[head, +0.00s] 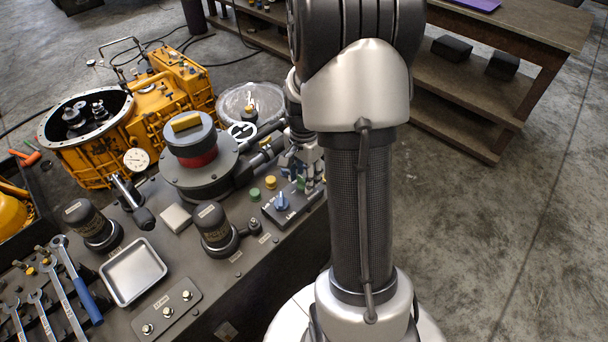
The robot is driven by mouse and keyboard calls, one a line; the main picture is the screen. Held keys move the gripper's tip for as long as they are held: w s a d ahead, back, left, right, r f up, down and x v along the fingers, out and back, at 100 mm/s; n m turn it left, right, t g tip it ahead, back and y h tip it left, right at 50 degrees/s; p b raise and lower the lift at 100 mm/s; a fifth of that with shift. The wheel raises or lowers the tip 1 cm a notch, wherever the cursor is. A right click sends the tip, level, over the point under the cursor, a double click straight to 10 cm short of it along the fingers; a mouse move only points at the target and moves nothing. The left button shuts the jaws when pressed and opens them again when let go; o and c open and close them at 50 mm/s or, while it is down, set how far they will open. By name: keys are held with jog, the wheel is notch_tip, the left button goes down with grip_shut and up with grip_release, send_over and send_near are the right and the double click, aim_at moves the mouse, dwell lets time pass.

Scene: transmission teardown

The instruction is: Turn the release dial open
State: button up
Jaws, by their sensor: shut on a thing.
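A small blue dial (282,201) sits on a dark labelled panel (300,208) near the bench's right edge. Its labels are too small to read. My gripper (303,178) is just above and right of the dial, beside the panel's far edge. The arm partly hides it. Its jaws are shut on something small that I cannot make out. The blue dial shows apart from the fingers in this view.
Green (255,195) and yellow (271,182) buttons sit left of the panel. A round grey fixture with a red band (197,160) stands behind. Black capped cylinders (213,226), a metal tray (133,272) and wrenches (70,285) occupy the bench. A yellow transmission housing (150,110) stands beyond.

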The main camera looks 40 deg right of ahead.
jog(key=shift+c, duration=1.3)
jog(key=shift+n, duration=0.3)
jog(key=n+p, duration=0.1)
jog(key=n, duration=0.1)
jog(key=shift+n, duration=0.4)
jog(key=n+p, duration=0.1)
jog(key=n, duration=0.2)
jog(key=shift+n+p, duration=0.3)
jog(key=shift+p, duration=0.05)
jog(key=n+p, duration=0.1)
jog(key=n, duration=0.2)
jog(key=shift+n+p, duration=0.35)
jog(key=shift+n, duration=1.85)
